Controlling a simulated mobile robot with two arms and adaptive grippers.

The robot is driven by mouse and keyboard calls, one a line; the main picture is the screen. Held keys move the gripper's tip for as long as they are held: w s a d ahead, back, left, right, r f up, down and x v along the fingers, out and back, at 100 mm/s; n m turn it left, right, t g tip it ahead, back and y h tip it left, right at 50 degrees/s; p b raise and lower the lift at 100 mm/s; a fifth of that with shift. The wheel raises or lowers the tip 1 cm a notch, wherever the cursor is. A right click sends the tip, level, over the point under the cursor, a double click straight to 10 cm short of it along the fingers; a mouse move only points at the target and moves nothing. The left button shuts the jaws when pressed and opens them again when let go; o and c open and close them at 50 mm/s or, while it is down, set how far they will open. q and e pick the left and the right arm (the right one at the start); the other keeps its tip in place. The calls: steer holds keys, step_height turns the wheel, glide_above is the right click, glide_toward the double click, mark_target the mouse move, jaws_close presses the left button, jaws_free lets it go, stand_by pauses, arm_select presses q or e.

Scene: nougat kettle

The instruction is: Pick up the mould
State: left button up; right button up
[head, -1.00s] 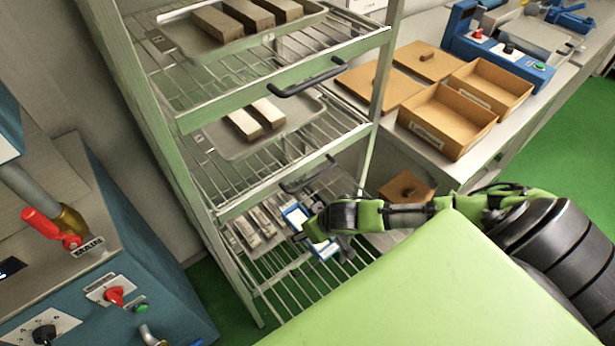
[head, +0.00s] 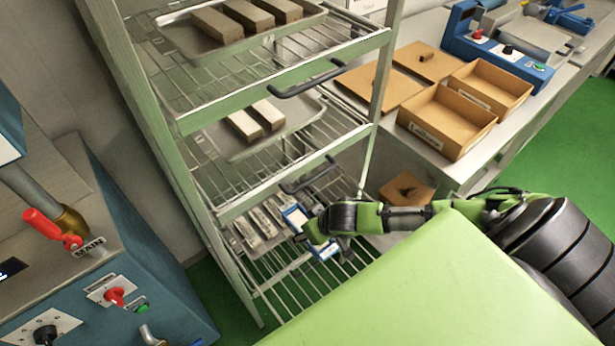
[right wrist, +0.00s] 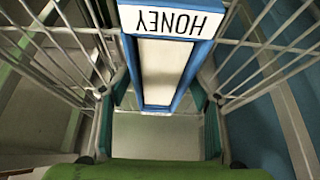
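The mould (right wrist: 166,72) is a long blue-edged box with a pale inside and a white HONEY label, upside down in the right wrist view. In the head view the mould (head: 326,250) lies on the lower rack shelf, partly hidden by my right gripper (head: 318,232). In the right wrist view my right gripper (right wrist: 160,100) is open, with one finger on each side of the mould. Narrow gaps seem to show beside it; I cannot tell whether either finger touches. My left gripper is not in view.
The green rack (head: 290,178) has wire shelves and black handles close above my right arm. Several pale bars (head: 258,220) lie left of the mould. Brown boxes (head: 447,120) stand on the bench at right. A blue machine (head: 110,270) stands at left.

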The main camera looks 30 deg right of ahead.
steer(key=c, duration=1.1)
steer(key=shift+o, duration=0.2)
steer(key=shift+r, duration=0.15)
